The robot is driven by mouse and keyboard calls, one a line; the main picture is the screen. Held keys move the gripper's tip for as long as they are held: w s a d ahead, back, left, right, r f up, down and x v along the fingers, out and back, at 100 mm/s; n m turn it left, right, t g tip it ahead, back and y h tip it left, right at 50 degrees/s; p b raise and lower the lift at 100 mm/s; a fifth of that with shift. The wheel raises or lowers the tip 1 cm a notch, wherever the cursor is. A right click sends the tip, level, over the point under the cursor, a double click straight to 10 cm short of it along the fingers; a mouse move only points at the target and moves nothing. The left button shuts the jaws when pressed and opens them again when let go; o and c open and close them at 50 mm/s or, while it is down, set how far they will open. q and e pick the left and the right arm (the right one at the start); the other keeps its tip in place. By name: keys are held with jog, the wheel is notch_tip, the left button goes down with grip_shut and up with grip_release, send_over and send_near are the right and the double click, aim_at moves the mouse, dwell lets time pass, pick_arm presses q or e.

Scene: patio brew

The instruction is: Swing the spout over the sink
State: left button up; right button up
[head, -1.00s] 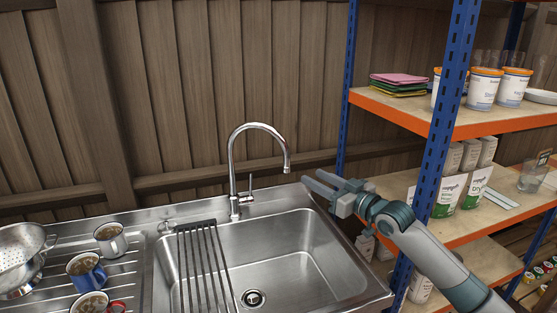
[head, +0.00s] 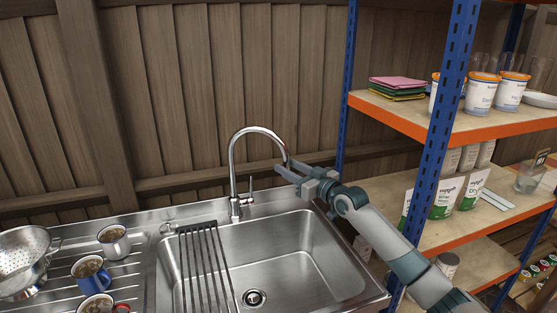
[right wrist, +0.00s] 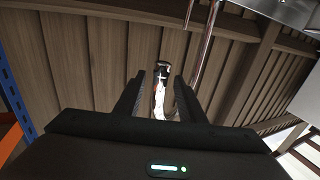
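The chrome tap (head: 232,178) stands at the back edge of the steel sink (head: 335,262). Its curved spout (head: 262,129) arches to the right, and its tip hangs over the back rim. My right gripper (head: 287,172) is at the spout's down-turned end. In the right wrist view the spout end (right wrist: 160,88) shows between the two fingers of my right gripper (right wrist: 158,84). The fingers look open, with a gap beside the spout. The tap's small lever (head: 251,186) is just right of the tap's base. My left gripper is not in view.
A black roll-up rack (head: 205,262) lies across the left of the basin. Mugs (head: 114,241) and a colander (head: 22,256) stand on the drainer at left. A blue-posted shelf (head: 447,130) with tubs and bags stands at right. A wooden fence (head: 180,90) is behind.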

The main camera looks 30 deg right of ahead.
jog(key=shift+w+a+p, duration=0.15)
jog(key=shift+w+p, duration=0.1)
jog(key=shift+w, duration=1.1)
jog(key=shift+w+a+p, duration=0.15)
jog(key=shift+w+p, duration=0.05)
jog(key=shift+w, duration=1.15)
grip_shut()
